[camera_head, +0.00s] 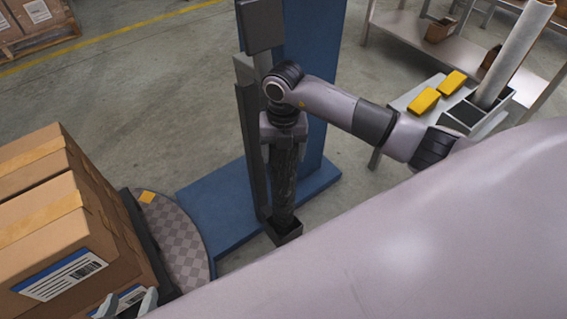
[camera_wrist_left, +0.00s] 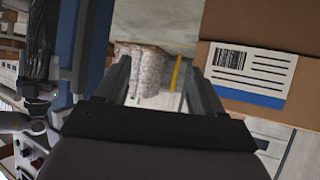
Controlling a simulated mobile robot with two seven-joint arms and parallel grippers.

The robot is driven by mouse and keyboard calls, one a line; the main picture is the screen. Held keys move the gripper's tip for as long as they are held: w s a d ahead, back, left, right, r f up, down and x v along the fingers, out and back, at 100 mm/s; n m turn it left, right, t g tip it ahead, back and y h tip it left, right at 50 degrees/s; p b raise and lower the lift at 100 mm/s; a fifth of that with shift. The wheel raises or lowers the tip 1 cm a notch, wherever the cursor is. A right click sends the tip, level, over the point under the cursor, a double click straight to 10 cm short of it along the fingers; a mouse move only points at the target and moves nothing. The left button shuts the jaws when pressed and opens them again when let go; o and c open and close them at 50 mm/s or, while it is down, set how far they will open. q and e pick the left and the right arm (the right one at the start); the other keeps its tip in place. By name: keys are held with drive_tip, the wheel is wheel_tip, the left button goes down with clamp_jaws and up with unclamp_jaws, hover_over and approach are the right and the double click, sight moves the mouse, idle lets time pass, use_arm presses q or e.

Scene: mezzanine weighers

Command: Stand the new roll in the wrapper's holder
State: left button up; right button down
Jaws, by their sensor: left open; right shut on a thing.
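A dark, wrinkled film roll (camera_head: 286,180) stands upright beside the wrapper's mast (camera_head: 262,25). Its lower end meets the small dark holder (camera_head: 284,234) at the mast's foot; I cannot tell whether it is fully seated. My right gripper (camera_head: 285,132) is shut on the roll's upper end. The dark roll also shows at the upper left of the left wrist view (camera_wrist_left: 90,35). My left gripper (camera_head: 128,304) is low beside the cartons, partly cut off by the frame. In the left wrist view its fingers (camera_wrist_left: 163,75) are apart and empty.
Stacked cartons (camera_head: 60,210) stand by the round turntable (camera_head: 172,238) on the left. A blue base (camera_head: 225,208) surrounds the mast foot. At right, a bench holds yellow blocks (camera_head: 424,101) and a pale, tall roll (camera_head: 515,55) leaning in a tray. Open floor lies behind.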

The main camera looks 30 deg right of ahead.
wheel_tip(320, 180, down, 3)
drive_tip(key=shift+f+b, duration=0.2)
drive_tip(key=shift+b, duration=0.3)
drive_tip(key=shift+f, duration=0.3)
use_arm(q)
drive_tip(key=shift+w+d+r, duration=0.25)
drive_tip(key=shift+d+r, duration=0.1)
drive_tip(key=shift+d, duration=0.15)
use_arm(e)
drive_tip(key=shift+c, duration=0.2)
unclamp_jaws()
drive_tip(key=shift+f, duration=0.2)
use_arm(q)
drive_tip(key=shift+a+f, duration=0.1)
